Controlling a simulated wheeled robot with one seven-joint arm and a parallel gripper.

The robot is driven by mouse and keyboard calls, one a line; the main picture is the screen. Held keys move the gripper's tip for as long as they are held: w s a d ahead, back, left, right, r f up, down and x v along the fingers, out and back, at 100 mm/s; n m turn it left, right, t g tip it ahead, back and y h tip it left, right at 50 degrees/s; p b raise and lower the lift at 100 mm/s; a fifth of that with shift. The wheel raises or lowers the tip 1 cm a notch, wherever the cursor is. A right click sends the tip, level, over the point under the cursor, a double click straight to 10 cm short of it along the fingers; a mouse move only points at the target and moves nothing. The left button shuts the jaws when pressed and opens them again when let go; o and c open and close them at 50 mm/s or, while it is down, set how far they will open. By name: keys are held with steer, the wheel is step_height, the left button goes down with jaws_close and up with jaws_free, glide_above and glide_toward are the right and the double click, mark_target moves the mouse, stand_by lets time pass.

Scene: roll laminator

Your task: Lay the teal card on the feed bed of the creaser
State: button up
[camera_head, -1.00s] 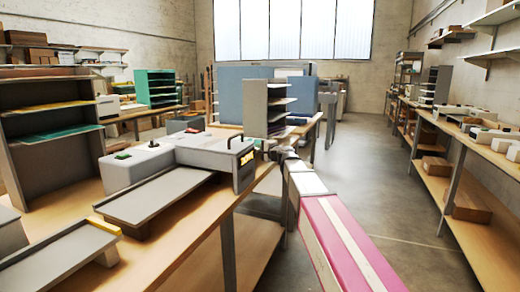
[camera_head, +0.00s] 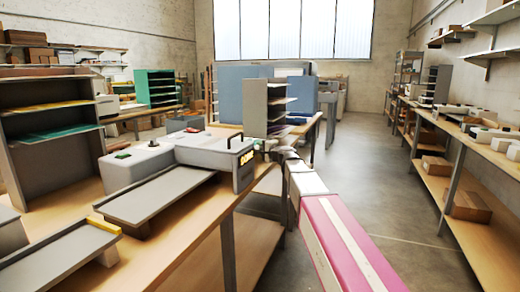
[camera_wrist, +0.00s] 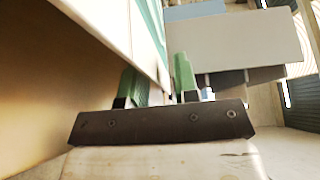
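A teal card (camera_head: 52,134) lies on a lower shelf of the grey rack at the left in the head view, below a yellow sheet. A grey machine (camera_head: 222,152) with a white housing (camera_head: 138,165) stands on the near table. A long grey feed bed (camera_head: 155,195) lies in front of it; I cannot tell whether this is the creaser. My gripper is small and partly hidden beside the machine in the head view. In the wrist view its green fingers (camera_wrist: 158,82) stand apart. A teal strip (camera_wrist: 152,25) shows beyond them, but I cannot tell what it is.
A second grey bed (camera_head: 58,258) with a yellow end strip lies at the lower left. A grey sorter rack (camera_head: 256,108) stands just behind my gripper. A long bench (camera_head: 468,172) lines the right wall. The floor (camera_head: 365,165) between is clear.

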steer(key=v, duration=1.1)
steer(key=s+d+f+n+g+h, duration=0.1)
steer(key=s+f+n+g, duration=0.15)
steer(key=f, duration=0.55)
steer(key=s+d+f+n+g+h, duration=0.1)
steer(key=s+f+n+g+h, duration=0.2)
steer(key=f, duration=0.5)
steer(key=s+d+f+n+g+h, duration=0.1)
steer(key=s+d+f+g+h, duration=0.1)
steer(key=s+d+f, duration=0.2)
steer(key=s+d+f+n+g+h, duration=0.2)
steer(key=s+d+f, duration=0.3)
steer(key=s+f, duration=0.4)
steer(key=s+d+f+n+g+h, duration=0.1)
steer(key=s+d+f+g+h, duration=0.2)
steer(key=f, duration=0.8)
steer(key=s+d+g, duration=0.1)
steer(key=s+d, duration=0.1)
steer(key=s, duration=0.1)
steer(key=shift+s+h, duration=0.3)
steer(key=shift+n, duration=0.25)
